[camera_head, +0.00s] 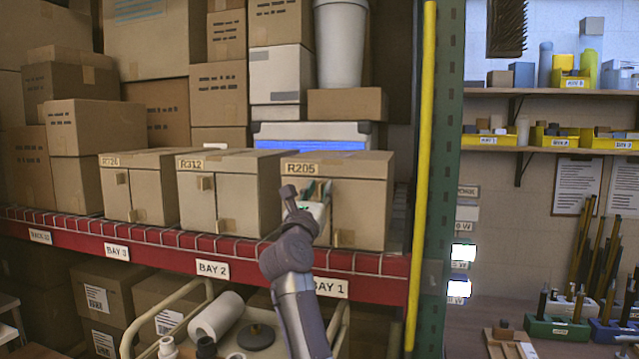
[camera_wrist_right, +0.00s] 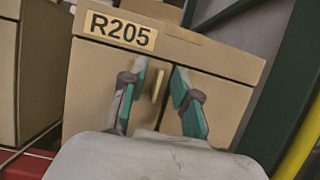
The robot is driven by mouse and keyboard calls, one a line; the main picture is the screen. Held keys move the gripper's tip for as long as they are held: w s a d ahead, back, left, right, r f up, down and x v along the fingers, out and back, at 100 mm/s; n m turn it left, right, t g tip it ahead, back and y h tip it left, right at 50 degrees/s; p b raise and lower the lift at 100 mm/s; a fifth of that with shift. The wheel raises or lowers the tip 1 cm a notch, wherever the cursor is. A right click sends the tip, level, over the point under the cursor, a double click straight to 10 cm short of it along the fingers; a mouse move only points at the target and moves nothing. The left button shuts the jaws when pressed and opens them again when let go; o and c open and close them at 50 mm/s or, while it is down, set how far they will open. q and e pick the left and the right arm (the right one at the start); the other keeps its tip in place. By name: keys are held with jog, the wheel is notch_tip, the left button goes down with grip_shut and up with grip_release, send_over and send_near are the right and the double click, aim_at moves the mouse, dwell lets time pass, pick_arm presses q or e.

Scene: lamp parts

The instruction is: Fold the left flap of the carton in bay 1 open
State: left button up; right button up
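The carton marked R205 (camera_head: 362,212) stands on the shelf above the BAY 1 label (camera_head: 331,287). Its front looks closed. My right gripper (camera_head: 318,190) is in front of the carton's left front half and hides part of it. In the right wrist view, the carton (camera_wrist_right: 225,62) fills the middle. My right gripper (camera_wrist_right: 158,103) is open there, with a teal-padded finger on each side of a small tan tab (camera_wrist_right: 158,85). I cannot tell whether the fingers touch the tab. Another tab (camera_head: 345,238) shows low on the carton front. My left gripper is not in view.
Carton R312 (camera_head: 250,203) stands close on the left, with carton R126 (camera_head: 152,197) beyond it. A yellow post (camera_head: 421,170) and a green upright (camera_head: 447,180) rise on the right. A cart with a white roll (camera_head: 216,317) stands below the red shelf beam (camera_head: 160,253).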

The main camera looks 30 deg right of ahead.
jog(key=shift+w+d+r, duration=0.15)
jog(key=shift+w+d, duration=0.15)
jog(key=shift+c, duration=0.3)
grip_shut()
